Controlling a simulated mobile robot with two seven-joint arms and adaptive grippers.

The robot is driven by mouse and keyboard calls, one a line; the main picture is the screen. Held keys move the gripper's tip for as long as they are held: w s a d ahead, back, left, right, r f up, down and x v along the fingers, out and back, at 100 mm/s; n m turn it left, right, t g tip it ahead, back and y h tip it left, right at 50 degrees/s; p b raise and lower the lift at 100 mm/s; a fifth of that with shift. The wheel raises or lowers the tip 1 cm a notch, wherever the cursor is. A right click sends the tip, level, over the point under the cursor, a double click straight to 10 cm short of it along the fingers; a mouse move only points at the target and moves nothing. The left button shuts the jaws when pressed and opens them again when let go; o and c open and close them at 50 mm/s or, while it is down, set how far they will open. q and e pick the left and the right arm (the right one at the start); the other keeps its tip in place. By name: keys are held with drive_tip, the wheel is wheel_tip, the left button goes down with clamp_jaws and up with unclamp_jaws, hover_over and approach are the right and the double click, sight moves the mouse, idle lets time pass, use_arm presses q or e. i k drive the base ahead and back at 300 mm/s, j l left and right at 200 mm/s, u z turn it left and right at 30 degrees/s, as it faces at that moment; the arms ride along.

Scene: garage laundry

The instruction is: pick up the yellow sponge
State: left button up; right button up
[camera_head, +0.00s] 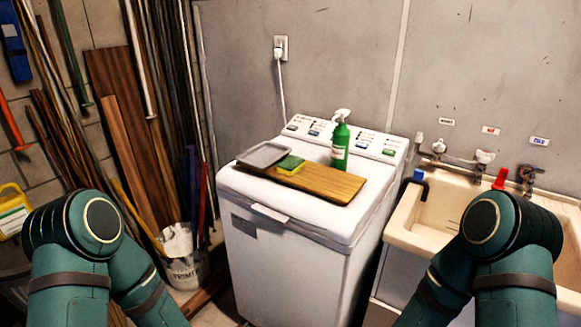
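The yellow sponge (287,170) has a green top face and yellow sides. It lies on the left part of a wooden board (335,183) on top of the white washing machine (290,230). A grey tray (263,153) is right beside it on the left, and a green spray bottle (340,144) with a white head stands behind the board to the right. Both my arms show at the lower left and lower right, well in front of the machine. Neither gripper is in view.
A beige sink (440,215) with taps stands right of the machine. Planks and pipes (125,120) lean on the wall at left, above a paint bucket (187,265). A yellow jug (12,210) is at the far left. The machine's front lid is clear.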

sight(289, 166)
drive_tip(key=z, duration=1.15)
drive_tip(key=j+z, duration=0.3)
drive_tip(key=i+j+z, duration=0.1)
drive_tip(key=j+z, duration=0.15)
drive_tip(key=j, duration=0.15)
